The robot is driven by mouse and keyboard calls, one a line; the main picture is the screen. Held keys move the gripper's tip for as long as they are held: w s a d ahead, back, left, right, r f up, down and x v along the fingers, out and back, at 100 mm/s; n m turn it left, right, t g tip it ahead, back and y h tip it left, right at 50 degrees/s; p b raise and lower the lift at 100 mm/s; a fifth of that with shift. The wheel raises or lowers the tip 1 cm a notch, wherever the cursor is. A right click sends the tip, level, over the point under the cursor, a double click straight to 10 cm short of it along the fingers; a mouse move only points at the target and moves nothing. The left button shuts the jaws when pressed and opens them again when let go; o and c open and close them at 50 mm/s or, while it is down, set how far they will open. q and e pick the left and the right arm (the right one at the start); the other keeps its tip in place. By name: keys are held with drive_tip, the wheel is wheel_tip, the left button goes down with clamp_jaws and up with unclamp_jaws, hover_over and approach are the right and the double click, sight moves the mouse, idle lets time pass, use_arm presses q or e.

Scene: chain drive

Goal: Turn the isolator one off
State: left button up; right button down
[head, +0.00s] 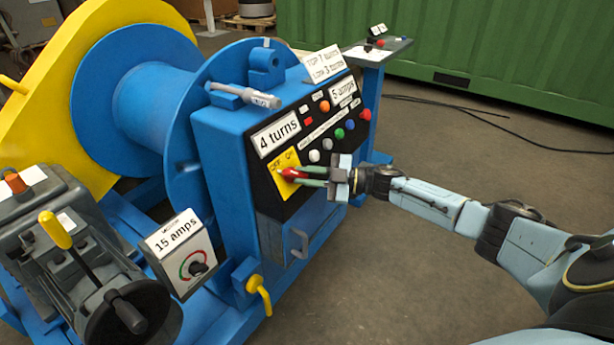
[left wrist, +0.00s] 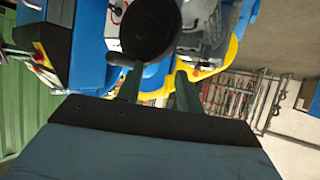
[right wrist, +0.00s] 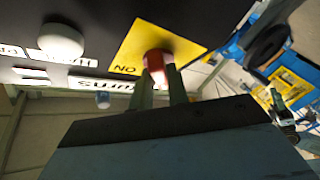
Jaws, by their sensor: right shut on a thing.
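The isolator is a red rotary knob (head: 289,174) on a yellow plate (head: 281,160) marked OFF and ON, low on the black face of the blue control box. My right gripper (head: 303,175) is shut on the knob, coming from the right. In the right wrist view, the red knob (right wrist: 157,62) is between the fingertips, and the ON label shows upside down on the yellow plate (right wrist: 128,52). The gripper hides part of the plate; I cannot tell which mark the knob points to. My left gripper (left wrist: 158,88) is open and empty, beneath a dark round wheel.
A handle (head: 298,243) is on the box below. A 15 amps meter box (head: 181,250) and a machine with a dark handwheel (head: 122,312) stand at left.

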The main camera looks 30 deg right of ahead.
drive_tip(key=c, duration=1.4)
unclamp_jaws()
drive_tip(key=shift+o, duration=0.2)
